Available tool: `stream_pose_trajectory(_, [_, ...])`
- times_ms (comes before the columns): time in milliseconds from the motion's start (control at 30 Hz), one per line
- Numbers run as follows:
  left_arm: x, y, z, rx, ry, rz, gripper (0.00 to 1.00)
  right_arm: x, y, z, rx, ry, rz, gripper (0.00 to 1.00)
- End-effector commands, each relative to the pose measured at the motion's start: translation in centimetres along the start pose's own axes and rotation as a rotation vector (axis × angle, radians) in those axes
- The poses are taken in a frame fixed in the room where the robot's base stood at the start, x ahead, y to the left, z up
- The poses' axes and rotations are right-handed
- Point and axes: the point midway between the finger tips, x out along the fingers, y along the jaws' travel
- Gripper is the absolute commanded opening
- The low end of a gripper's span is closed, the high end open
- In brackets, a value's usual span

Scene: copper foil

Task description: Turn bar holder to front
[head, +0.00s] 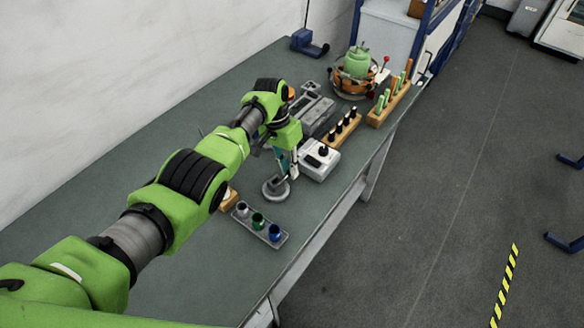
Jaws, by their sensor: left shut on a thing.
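What looks like the bar holder (276,188) stands on the green-grey table, a small grey stand with a round base. My left gripper (288,172) reaches down over it from the upper left. It is shut on the upper part of the stand, as far as I can tell; the wrist and fingers hide most of that part. The base appears to rest on the table. Which side of the holder faces front is too small to tell. My right gripper is not in view.
A grey rack (260,223) with several coloured cups lies just in front of the stand. A white box (319,161) with a black knob is close on the right. Wooden racks (343,131) and an orange-and-green device (356,73) stand farther back. The table's right edge is near.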

Motion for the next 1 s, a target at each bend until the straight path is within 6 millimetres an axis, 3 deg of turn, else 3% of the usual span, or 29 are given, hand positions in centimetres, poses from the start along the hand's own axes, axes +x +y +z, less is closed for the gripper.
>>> stream_pose_trajectory(333, [-0.3, -0.76, -0.06, -0.127, 0.025, -0.001, 0.0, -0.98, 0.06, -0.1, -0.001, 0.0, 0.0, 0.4])
stream_pose_trajectory(867, [-0.25, -0.95, -0.07, -0.146, 0.03, -0.002, 0.0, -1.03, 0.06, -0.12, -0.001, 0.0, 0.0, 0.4])
stream_pose_trajectory(900, [-0.25, -0.95, -0.07, -0.146, 0.03, -0.002, 0.25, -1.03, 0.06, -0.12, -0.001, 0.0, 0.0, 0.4])
stream_pose_trajectory(933, [-0.25, -0.95, -0.07, -0.146, 0.03, -0.002, 0.31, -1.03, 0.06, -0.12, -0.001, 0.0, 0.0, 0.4])
stream_pose_trajectory(1000, [-0.24, -0.92, -0.07, -0.146, 0.03, -0.002, 0.31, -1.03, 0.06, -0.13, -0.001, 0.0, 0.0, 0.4])
